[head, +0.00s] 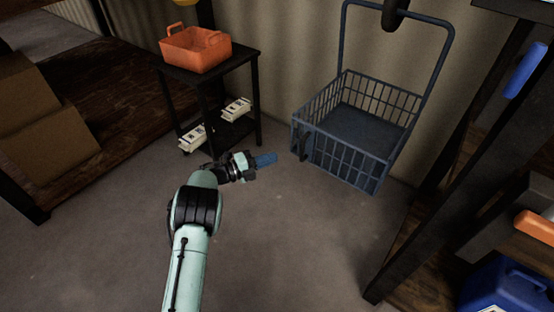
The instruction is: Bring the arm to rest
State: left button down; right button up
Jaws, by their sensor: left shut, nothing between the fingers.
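My left arm (196,212) comes up from the bottom edge in the head view, pale green with dark joints. Its gripper (266,160) has blue fingers and points right, over the open floor between the small black cart and the blue wire basket. The gripper is shut with nothing in it, and I see it touching nothing. My right gripper is not in the view.
A black cart (257,98) holds an orange basket (196,50) on top and white packs below. A blue wire basket (345,160) stands by the wall. Cardboard boxes (45,130) sit on a shelf at left. A dark-framed shelf (425,190) bounds the right. Grey floor is clear.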

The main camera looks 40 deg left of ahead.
pick_arm(q)
jog(key=s+a, duration=0.2)
jog(key=a, duration=0.1)
jog(key=s+a, duration=0.1)
jog(key=a, duration=0.1)
jog(key=shift+a+f, duration=0.1)
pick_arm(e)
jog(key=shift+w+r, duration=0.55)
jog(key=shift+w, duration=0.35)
